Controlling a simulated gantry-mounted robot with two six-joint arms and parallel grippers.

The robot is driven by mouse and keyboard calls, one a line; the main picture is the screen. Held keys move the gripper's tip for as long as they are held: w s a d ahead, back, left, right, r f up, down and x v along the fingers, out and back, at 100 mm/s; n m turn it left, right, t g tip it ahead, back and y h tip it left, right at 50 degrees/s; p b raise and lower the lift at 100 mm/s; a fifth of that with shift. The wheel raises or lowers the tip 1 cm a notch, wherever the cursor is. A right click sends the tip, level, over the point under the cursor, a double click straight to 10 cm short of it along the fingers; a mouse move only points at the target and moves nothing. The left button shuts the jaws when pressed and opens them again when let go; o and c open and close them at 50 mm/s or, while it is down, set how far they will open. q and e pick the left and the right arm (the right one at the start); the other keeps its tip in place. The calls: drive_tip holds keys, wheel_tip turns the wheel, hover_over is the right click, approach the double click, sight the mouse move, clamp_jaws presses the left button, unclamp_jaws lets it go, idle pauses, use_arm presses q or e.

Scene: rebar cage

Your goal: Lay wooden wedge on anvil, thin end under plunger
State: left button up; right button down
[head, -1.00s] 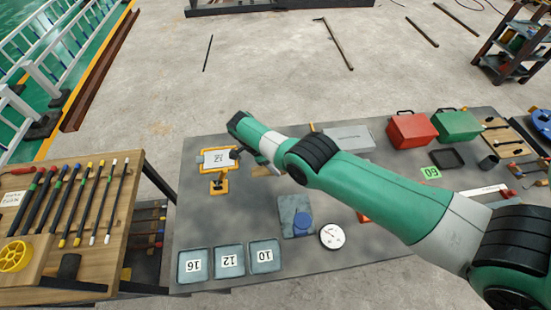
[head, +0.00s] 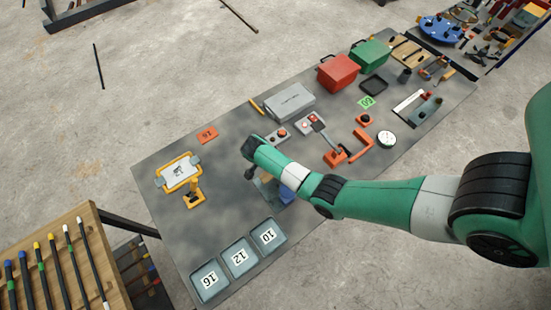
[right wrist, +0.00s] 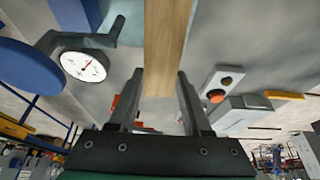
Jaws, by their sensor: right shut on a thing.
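The wooden wedge (right wrist: 165,45) is a pale brown bar running up from between the fingers of my right gripper (right wrist: 160,82) in the right wrist view. That gripper is shut on it. In the head view my right gripper (head: 250,172) hangs over the bench, beside a grey-blue plate with a blue part (head: 293,174), which my arm partly covers. The wedge is not clear there. The right wrist view shows a white dial gauge (right wrist: 83,66) on a grey bracket at the left. I cannot make out the anvil or plunger. My left gripper is not in view.
On the grey bench (head: 225,165), an orange-framed plate (head: 179,173) lies at left and numbered trays (head: 239,256) at the front. A grey box (head: 290,101), a red case (head: 338,72) and a green case (head: 370,53) stand behind.

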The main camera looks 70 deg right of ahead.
drive_tip(key=shift+r+p, duration=0.15)
drive_tip(key=shift+p, duration=0.35)
drive_tip(key=shift+f+b, duration=1.5)
drive_tip(key=shift+f, duration=1.05)
drive_tip(key=shift+c, duration=1.3)
unclamp_jaws()
